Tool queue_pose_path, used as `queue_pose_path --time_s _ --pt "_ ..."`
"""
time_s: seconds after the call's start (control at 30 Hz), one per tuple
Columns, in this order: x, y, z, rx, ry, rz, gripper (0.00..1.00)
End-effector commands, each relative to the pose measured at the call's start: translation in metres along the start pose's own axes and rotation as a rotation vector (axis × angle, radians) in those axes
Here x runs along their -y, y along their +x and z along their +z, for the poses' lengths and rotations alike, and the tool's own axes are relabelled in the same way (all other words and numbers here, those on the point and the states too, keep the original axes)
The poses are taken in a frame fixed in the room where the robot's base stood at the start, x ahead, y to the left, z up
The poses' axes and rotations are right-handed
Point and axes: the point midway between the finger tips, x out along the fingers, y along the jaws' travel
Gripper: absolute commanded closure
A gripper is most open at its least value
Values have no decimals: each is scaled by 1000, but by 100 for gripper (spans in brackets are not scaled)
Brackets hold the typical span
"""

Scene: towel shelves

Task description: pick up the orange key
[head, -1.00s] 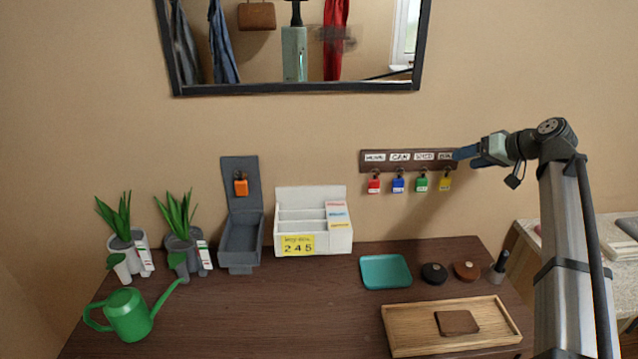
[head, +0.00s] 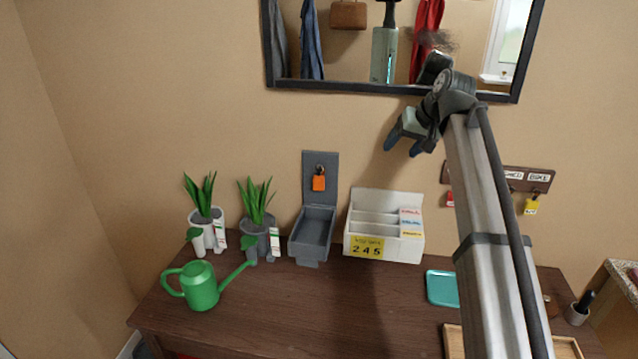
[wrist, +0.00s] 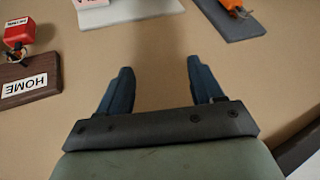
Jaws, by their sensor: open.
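The orange key tag (head: 319,182) hangs from a hook on the upright back of a grey wall holder (head: 312,232), left of centre in the head view. In the wrist view part of the orange tag (wrist: 232,4) shows at the top edge, on the grey panel (wrist: 238,26). My gripper (head: 402,150) is up near the wall below the mirror, to the right of the orange key and higher than it. In the wrist view its two blue fingers (wrist: 156,88) are apart with nothing between them.
A key rack (head: 529,178) with red and yellow tags is partly behind my arm. A white letter organiser (head: 385,225) stands right of the grey holder. Potted plants (head: 258,225) and a green watering can (head: 199,286) are left. The mirror (head: 391,90) hangs above.

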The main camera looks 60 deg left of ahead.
Motion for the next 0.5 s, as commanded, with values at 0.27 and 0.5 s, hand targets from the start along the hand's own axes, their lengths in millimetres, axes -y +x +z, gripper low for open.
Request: queue_pose_path --time_s 0.27,0.5 --pt "98 38 3 82 40 151 34" --pt "170 58 12 100 86 293 34"
